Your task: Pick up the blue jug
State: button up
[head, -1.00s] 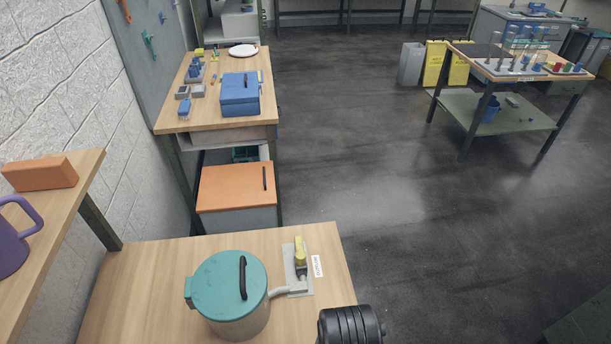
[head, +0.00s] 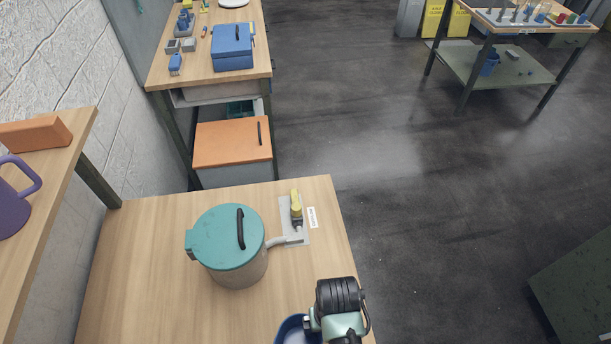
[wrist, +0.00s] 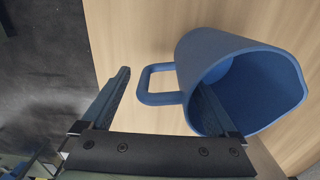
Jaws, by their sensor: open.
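The blue jug (wrist: 235,80) fills the right of the wrist view, its open mouth towards the camera and its handle (wrist: 146,86) pointing left. In the head view only part of the jug (head: 287,332) shows at the bottom edge, on the wooden table. My gripper (wrist: 163,78) is open, with the handle and near wall between its fingers. The right finger overlaps the jug's mouth; I cannot tell how deep it reaches. The left finger is beyond the handle. In the head view my wrist hides the fingers and part of the jug.
A grey pot with a teal lid (head: 228,240) stands on the table (head: 140,270), left of and behind the jug. A yellow-handled valve on a plate (head: 296,212) is beside it. A shelf at left holds a purple mug (head: 12,205) and an orange brick (head: 35,134).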

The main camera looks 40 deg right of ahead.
jog(key=shift+f, duration=0.7)
jog(key=shift+c, duration=0.3)
grip_shut()
